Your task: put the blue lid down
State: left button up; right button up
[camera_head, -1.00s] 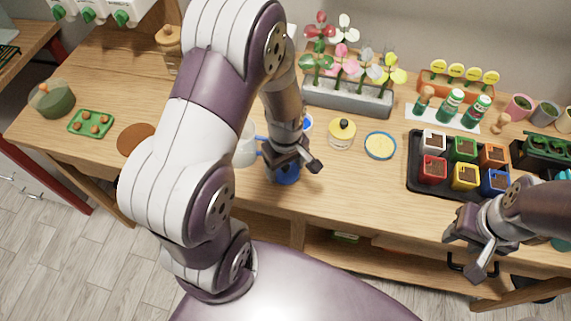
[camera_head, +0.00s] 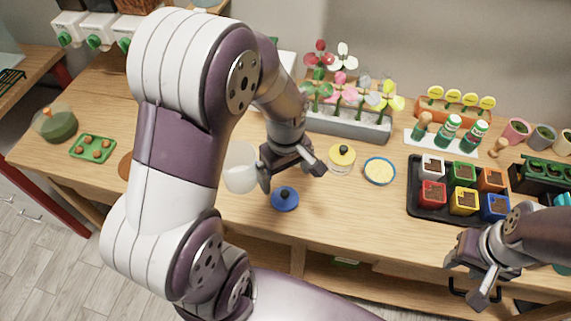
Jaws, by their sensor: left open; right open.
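The blue lid (camera_head: 285,200) lies on the wooden table near its front edge, with its dark knob facing up. My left gripper (camera_head: 292,180) is open and empty, above and behind the lid and apart from it. A white translucent jar (camera_head: 240,167) stands left of my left gripper, partly hidden by my arm. My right gripper (camera_head: 473,285) is open and empty in front of the table's front edge at the right.
A yellow lid with a dark knob (camera_head: 341,158) and a blue-rimmed round dish (camera_head: 380,170) stand to the right. A black tray (camera_head: 413,200) holds several coloured pots. A grey planter (camera_head: 345,124) with flowers stands behind. The table right of the blue lid is clear.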

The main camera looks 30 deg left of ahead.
pick_arm(q)
jog(key=s+r+m, duration=0.1)
jog(key=m, duration=0.3)
jog(key=s+d+m+t, duration=0.1)
jog(key=s+m, duration=0.1)
jog(key=m, duration=0.2)
jog(key=s+d+r+m, duration=0.1)
jog(key=m, duration=0.2)
jog(key=shift+s+d+r+m, duration=0.15)
jog(key=shift+d+r+m, duration=0.05)
jog(key=shift+r+m, duration=0.2)
